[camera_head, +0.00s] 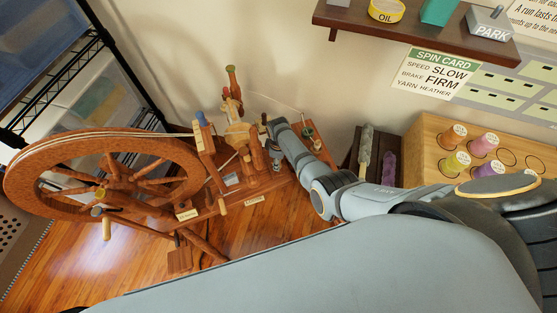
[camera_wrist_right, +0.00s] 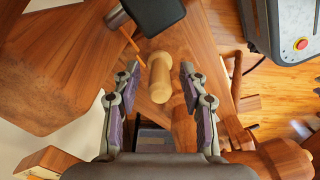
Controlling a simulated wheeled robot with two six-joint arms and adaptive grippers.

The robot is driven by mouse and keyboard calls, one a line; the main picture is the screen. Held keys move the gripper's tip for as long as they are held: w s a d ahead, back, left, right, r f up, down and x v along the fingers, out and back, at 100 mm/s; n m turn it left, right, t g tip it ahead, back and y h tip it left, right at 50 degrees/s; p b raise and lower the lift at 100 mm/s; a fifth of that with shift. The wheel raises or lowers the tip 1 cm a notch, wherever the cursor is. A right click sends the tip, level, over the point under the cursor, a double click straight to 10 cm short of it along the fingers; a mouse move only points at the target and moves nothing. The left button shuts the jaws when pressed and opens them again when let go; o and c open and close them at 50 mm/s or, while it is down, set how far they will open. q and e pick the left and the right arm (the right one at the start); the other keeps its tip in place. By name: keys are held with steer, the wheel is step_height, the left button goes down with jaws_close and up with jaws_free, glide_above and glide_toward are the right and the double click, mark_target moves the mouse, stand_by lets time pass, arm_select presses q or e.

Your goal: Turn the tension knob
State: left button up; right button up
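A wooden spinning wheel (camera_head: 92,170) stands on the left in the head view, with its upright parts near the middle. My right arm reaches in from the right to the wheel's upright end. In the wrist view my right gripper (camera_wrist_right: 159,78) is open, its two fingers apart. A pale turned wooden knob (camera_wrist_right: 160,82), perhaps the tension knob, lies between the fingers, with visible gaps on both sides. The right fingertips are hard to make out there. My left gripper is not in view.
A spin card (camera_head: 438,75) on the wall reads speed slow, brake firm, yarn heather. A shelf (camera_head: 400,24) hangs above. A wooden rack (camera_head: 430,130) with several spools stands right. In the wrist view a dark block (camera_wrist_right: 151,14) and a wooden block (camera_wrist_right: 62,75) are close to the gripper.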

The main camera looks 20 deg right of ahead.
steer(key=shift+r, duration=0.2)
step_height(320, 180, up, 12)
steer(key=shift+f, duration=0.2)
steer(key=shift+f, duration=0.1)
stand_by(0.6)
